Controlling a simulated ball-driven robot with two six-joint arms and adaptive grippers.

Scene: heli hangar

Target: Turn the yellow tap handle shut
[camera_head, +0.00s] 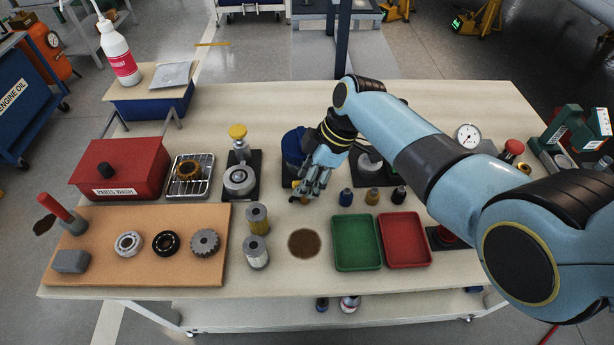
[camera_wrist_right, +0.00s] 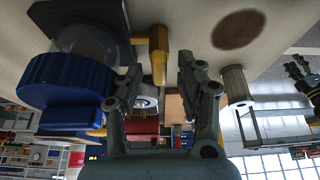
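The yellow tap handle (camera_wrist_right: 158,62) stands out beside a blue ribbed drum (camera_wrist_right: 66,82) in the right wrist view. In the head view the drum (camera_head: 293,146) is partly behind my right gripper, which hides most of the tap. My right gripper (camera_head: 309,194) is low over the table, in front of the drum. In the wrist view its two fingers (camera_wrist_right: 158,88) are apart, with the handle showing in the gap between them. I cannot tell whether a finger touches it. My left gripper is not in the head view; a dark finger-like shape at the wrist view's right edge may be it.
Small bottles (camera_head: 372,196) stand right of the gripper, above a green tray (camera_head: 356,242) and a red tray (camera_head: 405,240). Two filters (camera_head: 257,219) and a valve with a yellow knob (camera_head: 238,133) stand to the left. A brown stain (camera_head: 304,243) marks bare tabletop in front.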

